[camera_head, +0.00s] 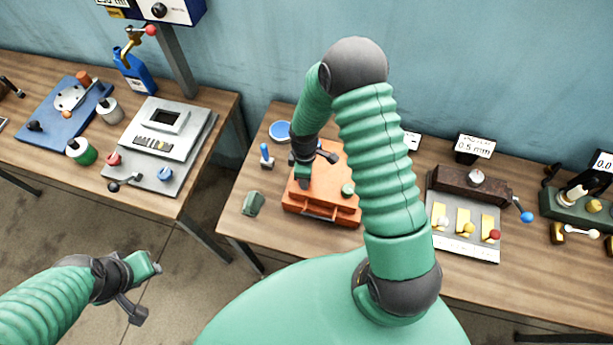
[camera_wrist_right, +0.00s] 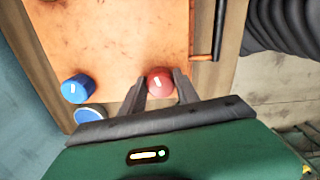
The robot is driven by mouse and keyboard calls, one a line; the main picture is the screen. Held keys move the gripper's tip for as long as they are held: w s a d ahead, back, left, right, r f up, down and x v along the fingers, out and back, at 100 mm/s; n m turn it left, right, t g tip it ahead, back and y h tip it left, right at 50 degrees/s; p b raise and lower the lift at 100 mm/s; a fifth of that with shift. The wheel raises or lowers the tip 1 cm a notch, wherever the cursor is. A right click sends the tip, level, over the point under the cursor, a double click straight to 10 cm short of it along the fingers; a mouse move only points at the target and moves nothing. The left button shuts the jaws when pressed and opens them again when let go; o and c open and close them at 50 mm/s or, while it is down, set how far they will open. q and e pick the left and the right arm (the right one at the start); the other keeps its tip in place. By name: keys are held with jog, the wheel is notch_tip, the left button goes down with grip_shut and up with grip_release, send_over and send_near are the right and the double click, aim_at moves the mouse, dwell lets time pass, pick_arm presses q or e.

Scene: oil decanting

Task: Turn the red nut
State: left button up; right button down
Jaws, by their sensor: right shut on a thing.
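The red nut (camera_wrist_right: 160,83) is a round red knob with a pale mark, on the orange box (camera_wrist_right: 130,40) in the right wrist view. My right gripper (camera_wrist_right: 159,78) has one finger on each side of it and is shut on it. In the head view my right gripper (camera_head: 314,166) is over the left part of the orange box (camera_head: 325,203), and it hides the red nut there. My left gripper (camera_head: 146,287) is open and empty, above the floor at lower left, away from the box.
A blue knob (camera_wrist_right: 77,88) stands on the box beside the red nut. A round blue dish (camera_head: 280,130) lies behind the box. A green knob (camera_head: 348,189) is at the box's right side. A grey panel with yellow plates (camera_head: 464,221) stands further right. Another table with devices stands left, across a gap.

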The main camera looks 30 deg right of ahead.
jog(key=m, duration=0.2)
jog(key=m+b, duration=0.1)
jog(key=m, duration=0.2)
jog(key=shift+w+a+m, duration=0.2)
jog(key=shift+w+m, duration=0.1)
jog(key=shift+r+m+b, duration=0.2)
jog(key=shift+m+b, duration=0.4)
jog(key=shift+m, duration=1.5)
jog(key=shift+d, duration=0.1)
jog(key=c, duration=1.2)
grip_release()
jog(key=shift+o, duration=1.2)
jog(key=shift+f, duration=0.1)
jog(key=shift+o, duration=0.3)
jog(key=shift+w+f, duration=0.1)
